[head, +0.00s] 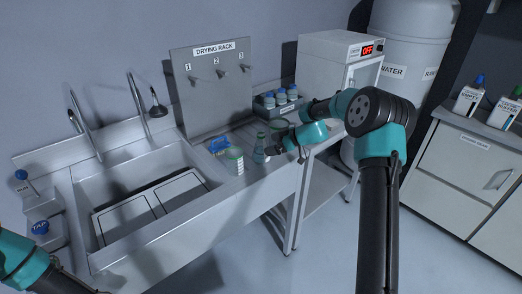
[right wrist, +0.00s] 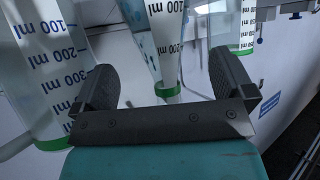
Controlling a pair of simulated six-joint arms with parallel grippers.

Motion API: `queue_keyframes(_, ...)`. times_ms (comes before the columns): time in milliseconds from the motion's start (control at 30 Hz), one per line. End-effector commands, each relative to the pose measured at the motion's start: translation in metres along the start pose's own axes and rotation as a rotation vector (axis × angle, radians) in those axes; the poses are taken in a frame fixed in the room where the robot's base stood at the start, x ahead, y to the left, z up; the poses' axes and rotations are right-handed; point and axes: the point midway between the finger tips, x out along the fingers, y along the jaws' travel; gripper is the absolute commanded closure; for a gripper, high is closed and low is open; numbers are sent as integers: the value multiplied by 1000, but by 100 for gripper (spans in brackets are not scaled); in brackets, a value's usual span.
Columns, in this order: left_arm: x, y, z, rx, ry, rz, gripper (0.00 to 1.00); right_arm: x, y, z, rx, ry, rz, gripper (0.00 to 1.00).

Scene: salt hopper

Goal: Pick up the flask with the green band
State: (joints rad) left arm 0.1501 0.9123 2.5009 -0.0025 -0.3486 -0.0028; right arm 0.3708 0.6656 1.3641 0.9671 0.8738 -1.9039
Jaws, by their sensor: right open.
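The flask with the green band (head: 259,152) is clear and cone-shaped and stands on the ledge right of the sink. In the right wrist view the flask (right wrist: 165,40) is upside down, with its green band on the narrow neck. My right gripper (head: 273,149) is open and close beside the flask in the head view. In the wrist view the neck shows between the two spread fingers of the gripper (right wrist: 168,82). I cannot tell whether the fingers touch it. My left gripper is out of view; only part of my left arm shows.
A green-rimmed beaker (head: 235,161) stands close left of the flask; another green-rimmed vessel (head: 279,125) is behind. A rack of blue-capped bottles (head: 281,102) stands farther back. The drying rack board (head: 213,95) rises behind the sink (head: 115,235). A white cabinet (head: 325,62) stands beyond.

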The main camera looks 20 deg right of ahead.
Motion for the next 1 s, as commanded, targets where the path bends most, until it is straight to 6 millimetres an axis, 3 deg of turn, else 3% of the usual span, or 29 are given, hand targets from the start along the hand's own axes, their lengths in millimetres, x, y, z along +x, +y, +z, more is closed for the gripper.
queue_keyframes(400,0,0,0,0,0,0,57,47,-1,1,0,1,-2,0)
queue_keyframes(933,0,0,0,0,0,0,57,51,0,2,0,0,0,0)
queue_keyframes(1000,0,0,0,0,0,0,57,51,0,2,0,0,-1,6)
